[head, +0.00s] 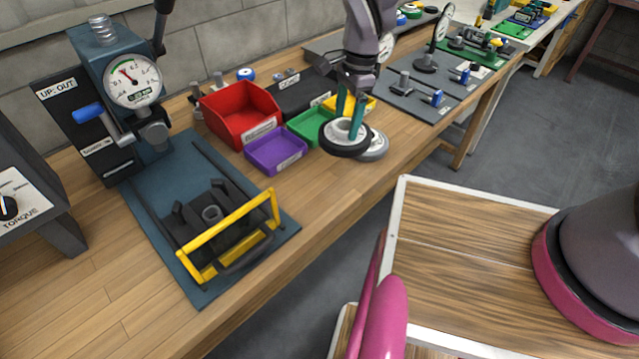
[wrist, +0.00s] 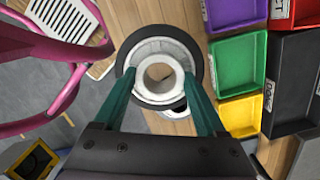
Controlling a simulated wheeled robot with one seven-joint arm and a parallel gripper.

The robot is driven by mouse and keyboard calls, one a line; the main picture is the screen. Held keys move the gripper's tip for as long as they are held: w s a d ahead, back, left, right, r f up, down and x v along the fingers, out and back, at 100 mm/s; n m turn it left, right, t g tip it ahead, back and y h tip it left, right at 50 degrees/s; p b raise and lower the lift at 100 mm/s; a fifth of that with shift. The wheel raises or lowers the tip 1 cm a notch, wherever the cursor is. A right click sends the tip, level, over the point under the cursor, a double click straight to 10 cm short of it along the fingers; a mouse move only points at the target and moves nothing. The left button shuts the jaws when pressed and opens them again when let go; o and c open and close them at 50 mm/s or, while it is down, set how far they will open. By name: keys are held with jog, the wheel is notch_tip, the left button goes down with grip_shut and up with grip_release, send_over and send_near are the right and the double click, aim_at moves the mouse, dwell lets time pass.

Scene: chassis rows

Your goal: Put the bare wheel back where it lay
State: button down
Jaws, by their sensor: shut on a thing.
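My gripper (head: 347,122) points down over the front part of the wooden bench and is shut on a wheel with a black rim and a pale hub (head: 345,150). In the wrist view the teal fingers of my gripper (wrist: 162,78) sit on either side of this wheel (wrist: 148,48), around its hub. A light grey round piece (head: 378,148) lies just right of and partly behind the wheel in the head view. In the wrist view the wheel hides most of it. I cannot tell whether the wheel touches the round piece or the bench.
Purple (head: 277,153), green (head: 309,127), red (head: 240,112) and yellow (head: 362,103) bins stand close left of and behind my gripper. A press with a gauge (head: 132,85) and a yellow-framed fixture (head: 230,236) stand at left. A grey mat (head: 405,102) with parts lies to the right.

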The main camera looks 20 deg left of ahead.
jog(key=s+a+m, duration=0.1)
jog(key=s+a, duration=0.3)
jog(key=s, duration=0.2)
jog(key=shift+m, duration=0.3)
jog(key=shift+s+a+f, duration=0.1)
jog(key=shift+s+f, duration=0.1)
jog(key=shift+f, duration=2.25)
jog(key=shift+s+f, duration=0.15)
jog(key=shift+f, duration=2.25)
grip_release()
jog(key=shift+f, duration=0.1)
notch_tip(320, 180, up, 12)
jog(key=d, duration=0.1)
jog(key=shift+w+d, duration=0.15)
jog(key=shift+w, duration=0.25)
